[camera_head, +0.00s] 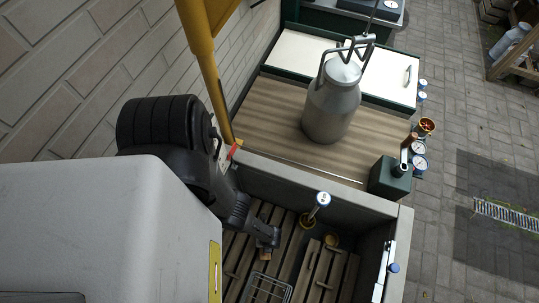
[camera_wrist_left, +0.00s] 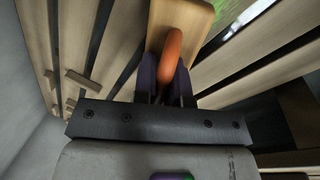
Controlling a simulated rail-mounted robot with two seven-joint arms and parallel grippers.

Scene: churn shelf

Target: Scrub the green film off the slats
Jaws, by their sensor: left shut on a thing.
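In the left wrist view, my left gripper (camera_wrist_left: 167,84) is shut on the orange handle (camera_wrist_left: 172,48) of a scrub brush with a pale wooden block (camera_wrist_left: 192,14). The block lies over the slats (camera_wrist_left: 120,35); its bristles are hidden, so I cannot tell if it touches them. A green patch (camera_wrist_left: 243,17) shows beside the block, at the upper right. In the head view, my left gripper (camera_head: 268,242) reaches down into the grey-walled trough, above the wooden slats (camera_head: 236,262). The brush is barely visible there. My right gripper is not in view.
The trough's grey wall (camera_head: 290,183) borders the slats. A wire rack (camera_head: 266,289) and a handled wooden piece (camera_head: 322,272) lie inside. A metal milk can (camera_head: 331,108) stands on the wooden counter (camera_head: 265,115) behind. A yellow pole (camera_head: 207,65) rises beside my arm.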

